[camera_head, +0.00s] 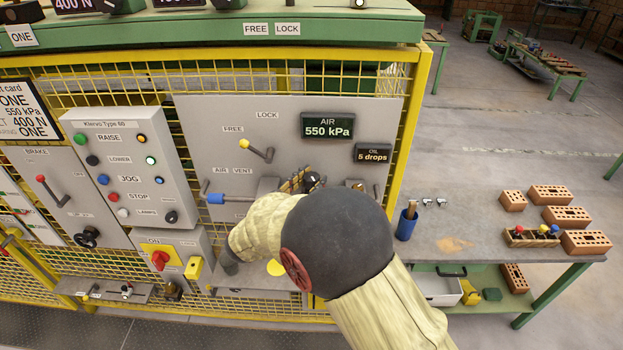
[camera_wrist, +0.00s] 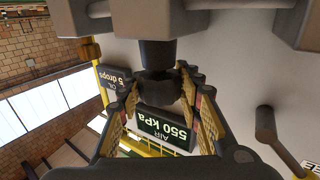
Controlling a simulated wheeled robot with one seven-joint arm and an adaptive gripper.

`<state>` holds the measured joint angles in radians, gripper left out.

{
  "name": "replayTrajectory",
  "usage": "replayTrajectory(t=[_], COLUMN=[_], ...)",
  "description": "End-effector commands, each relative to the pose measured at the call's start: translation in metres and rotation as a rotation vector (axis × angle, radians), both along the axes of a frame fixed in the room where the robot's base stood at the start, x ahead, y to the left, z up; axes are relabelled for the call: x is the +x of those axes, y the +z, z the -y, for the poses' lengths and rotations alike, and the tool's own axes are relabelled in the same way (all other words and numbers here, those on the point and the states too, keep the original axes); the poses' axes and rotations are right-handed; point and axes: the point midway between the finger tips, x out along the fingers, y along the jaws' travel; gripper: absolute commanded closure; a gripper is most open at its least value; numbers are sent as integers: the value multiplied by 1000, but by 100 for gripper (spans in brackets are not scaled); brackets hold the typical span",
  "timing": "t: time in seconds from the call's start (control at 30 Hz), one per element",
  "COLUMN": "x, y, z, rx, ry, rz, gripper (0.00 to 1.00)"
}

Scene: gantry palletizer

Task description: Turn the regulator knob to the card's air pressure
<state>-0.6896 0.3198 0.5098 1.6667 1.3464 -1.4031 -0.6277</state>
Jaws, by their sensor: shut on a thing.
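The regulator knob (camera_wrist: 158,88) is dark and sits between my gripper's two fingers in the wrist view. My gripper (camera_head: 301,181) is shut on it at the panel; the head view shows only part of the fingers, beyond my arm. The air display (camera_head: 328,126) above reads 550 kPa and also shows upside down in the wrist view (camera_wrist: 166,128). The card (camera_head: 27,110) at the far left is cut off by the picture edge; its visible lines include ONE, 550 kPa and 400 N.
An oil display (camera_head: 373,153) reads 5 drops, right of the knob. A free/lock lever (camera_head: 260,153) and a blue-ended air vent lever (camera_head: 217,198) stand out from the panel to the left. A bench (camera_head: 460,260) with bricks is at the right.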

Motion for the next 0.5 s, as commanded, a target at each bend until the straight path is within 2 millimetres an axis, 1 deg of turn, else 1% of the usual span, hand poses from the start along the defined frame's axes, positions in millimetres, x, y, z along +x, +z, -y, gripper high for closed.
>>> replayTrajectory(t=[0.2,0.5], x=[1,1], y=[1,2], z=[-1,0], rx=[0,1], ry=[-47,-57], rz=[3,4], gripper=[91,91])
